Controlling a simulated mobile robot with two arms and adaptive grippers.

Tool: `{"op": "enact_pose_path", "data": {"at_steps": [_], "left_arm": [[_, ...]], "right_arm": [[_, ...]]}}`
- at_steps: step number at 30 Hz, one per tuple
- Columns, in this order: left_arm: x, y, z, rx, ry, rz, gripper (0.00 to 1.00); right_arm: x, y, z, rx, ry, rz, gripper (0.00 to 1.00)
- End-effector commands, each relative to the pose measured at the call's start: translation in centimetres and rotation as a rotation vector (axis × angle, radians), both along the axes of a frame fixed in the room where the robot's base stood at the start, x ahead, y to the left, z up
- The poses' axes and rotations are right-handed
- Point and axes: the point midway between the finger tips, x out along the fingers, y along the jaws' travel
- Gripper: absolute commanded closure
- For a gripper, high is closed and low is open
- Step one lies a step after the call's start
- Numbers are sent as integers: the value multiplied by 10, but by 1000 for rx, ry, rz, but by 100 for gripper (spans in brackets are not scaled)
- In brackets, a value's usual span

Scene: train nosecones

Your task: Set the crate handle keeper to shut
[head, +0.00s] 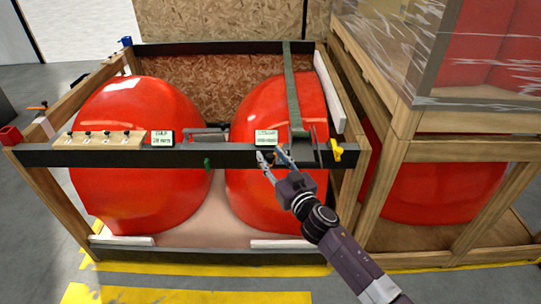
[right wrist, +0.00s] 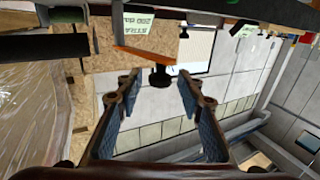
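My right gripper (head: 273,157) is in front of the crate's dark front rail (head: 120,157), near its right end. In the right wrist view its two fingers (right wrist: 158,88) are apart, with nothing gripped. An orange bar (right wrist: 142,54) with a black knob (right wrist: 160,77) shows between and beyond the fingertips; I cannot tell whether it is the handle keeper. A yellow fitting (head: 336,151) sits at the rail's right end and a green one (head: 207,163) hangs near its middle. No part is clearly marked as the keeper. My left gripper is not in view.
Two red nosecones (head: 140,150) fill the wooden crate behind the rail. A green strap (head: 291,85) runs back over the right one. A board with several black knobs (head: 98,139) sits at left. A wrapped crate (head: 440,60) stands close on the right. The front floor has yellow markings.

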Motion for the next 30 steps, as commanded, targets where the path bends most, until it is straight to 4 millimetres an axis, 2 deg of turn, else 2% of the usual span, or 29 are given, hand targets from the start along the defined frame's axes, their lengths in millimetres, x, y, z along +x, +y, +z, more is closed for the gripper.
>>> {"op": "enact_pose_path", "data": {"at_steps": [12,22,30], "left_arm": [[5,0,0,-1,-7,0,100],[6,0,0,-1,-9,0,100],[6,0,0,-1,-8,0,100]], "right_arm": [[7,3,0,0,1,0,65],[6,3,0,0,1,0,100],[6,3,0,0,1,0,100]]}}
